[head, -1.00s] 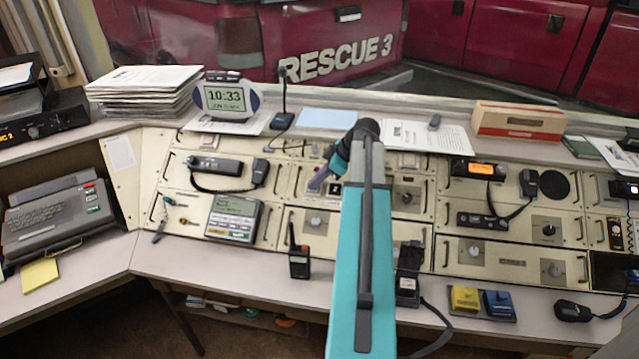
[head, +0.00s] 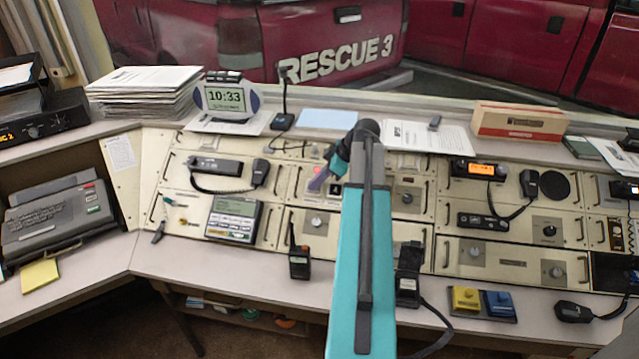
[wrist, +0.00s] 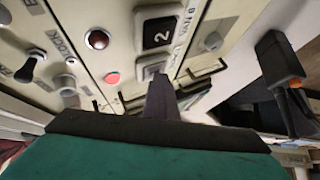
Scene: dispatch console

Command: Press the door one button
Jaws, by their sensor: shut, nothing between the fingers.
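My gripper (wrist: 157,88) is shut and empty, its dark fingers pointing at the console panel in the wrist view. A black square button marked 2 (wrist: 158,32) in a pale frame is just beyond the fingertips. A second pale-framed button (wrist: 150,68) lies right at the tips, mostly hidden by them; its number is not readable. I cannot tell whether the tips touch it. No button marked 1 can be read.
A dark red dome (wrist: 97,39), a small red round light or button (wrist: 112,78) and a black toggle (wrist: 31,66) are near the fingers. A handset (wrist: 283,80) stands out to the right. A handheld radio (head: 299,262) stands at the console's front.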

